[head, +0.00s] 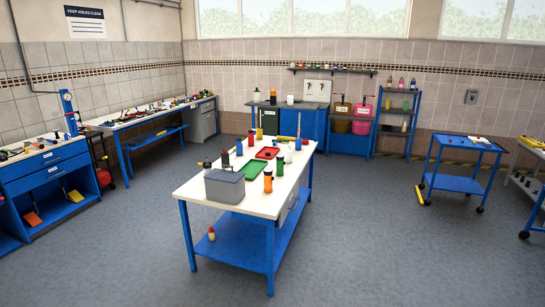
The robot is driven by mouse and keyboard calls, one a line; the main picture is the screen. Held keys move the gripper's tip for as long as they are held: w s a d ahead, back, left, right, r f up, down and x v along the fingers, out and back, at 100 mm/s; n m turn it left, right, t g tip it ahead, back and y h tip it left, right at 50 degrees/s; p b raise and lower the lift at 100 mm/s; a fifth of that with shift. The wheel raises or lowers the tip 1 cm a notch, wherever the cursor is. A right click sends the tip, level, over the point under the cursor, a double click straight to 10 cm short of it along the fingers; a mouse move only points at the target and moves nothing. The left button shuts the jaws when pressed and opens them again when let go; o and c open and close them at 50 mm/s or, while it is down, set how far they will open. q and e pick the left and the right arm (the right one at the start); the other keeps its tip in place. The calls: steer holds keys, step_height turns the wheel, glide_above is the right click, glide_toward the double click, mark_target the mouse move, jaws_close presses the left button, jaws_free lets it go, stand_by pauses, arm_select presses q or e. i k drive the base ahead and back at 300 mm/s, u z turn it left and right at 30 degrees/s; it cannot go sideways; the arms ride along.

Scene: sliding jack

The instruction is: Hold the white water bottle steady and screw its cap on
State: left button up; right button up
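A blue-legged table with a white top (197,192) stands in the middle of the room. A small white item (288,157) stands near its right edge, behind a green bottle with a dark top (280,166). It may be the white water bottle, but it is too small to tell, and I cannot make out a separate cap. Another white container (290,100) stands on the back counter; I cannot tell what it is. Neither of my grippers is in view.
The table also holds a grey lidded box (225,186), an orange bottle (268,180), a green tray (255,169) and a red tray (267,153). A blue cart (458,184) stands at right. Benches line the left wall. The floor around the table is clear.

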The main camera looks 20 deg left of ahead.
mark_target(288, 158)
steer(key=z, duration=0.15)
steer(key=i, duration=4.15)
steer(key=u, duration=0.35)
steer(key=i, duration=2)
steer(key=u, duration=1.1)
steer(key=i, duration=1.8)
steer(key=u, duration=0.45)
